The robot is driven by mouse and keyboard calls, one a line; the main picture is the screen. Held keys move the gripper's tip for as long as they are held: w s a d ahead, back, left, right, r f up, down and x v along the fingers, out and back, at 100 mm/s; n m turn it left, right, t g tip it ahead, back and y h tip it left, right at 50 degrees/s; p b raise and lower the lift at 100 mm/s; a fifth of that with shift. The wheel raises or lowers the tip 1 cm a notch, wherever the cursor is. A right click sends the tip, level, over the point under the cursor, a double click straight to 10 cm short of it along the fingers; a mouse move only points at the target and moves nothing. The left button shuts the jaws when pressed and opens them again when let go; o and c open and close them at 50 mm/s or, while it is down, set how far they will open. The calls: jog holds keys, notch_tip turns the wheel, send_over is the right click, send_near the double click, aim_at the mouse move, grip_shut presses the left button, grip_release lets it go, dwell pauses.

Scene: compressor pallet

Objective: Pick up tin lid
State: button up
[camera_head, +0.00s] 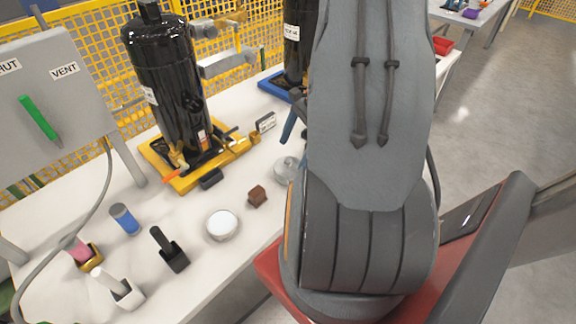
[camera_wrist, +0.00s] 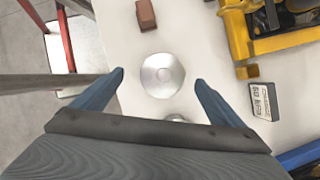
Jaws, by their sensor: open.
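The tin lid (camera_wrist: 162,76) is a round, flat silver disc lying on the white table in the wrist view. In the head view a silver round piece (camera_head: 286,170), which looks like the same lid, shows beside my arm, partly hidden by it. My gripper (camera_wrist: 160,79) is open, with its two blue fingers apart on the left and right of the lid in the picture. A gap shows between each fingertip and the lid. The height of the fingers over the table is hard to tell. In the head view my arm hides most of the gripper.
A brown block (camera_wrist: 146,15) lies near the lid. A small round metal piece (camera_wrist: 178,118) shows just before the gripper's palm. A round tin (camera_head: 222,225) with a pale top stands further left. A yellow tray (camera_head: 180,184) holds a black compressor (camera_head: 168,80). A small sign (camera_wrist: 264,101) stands nearby.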

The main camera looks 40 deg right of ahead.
aim_at(288, 160)
jog(key=shift+w+p+x, duration=0.15)
jog(key=shift+p+x, duration=0.25)
jog(key=shift+x, duration=0.9)
jog(key=shift+w+p+x, duration=0.2)
jog(key=shift+p+x, duration=0.2)
jog(key=shift+x, duration=0.95)
jog(key=shift+d, duration=0.15)
jog(key=c, duration=1.1)
jog(key=shift+r, duration=0.1)
jog(key=shift+c, duration=0.2)
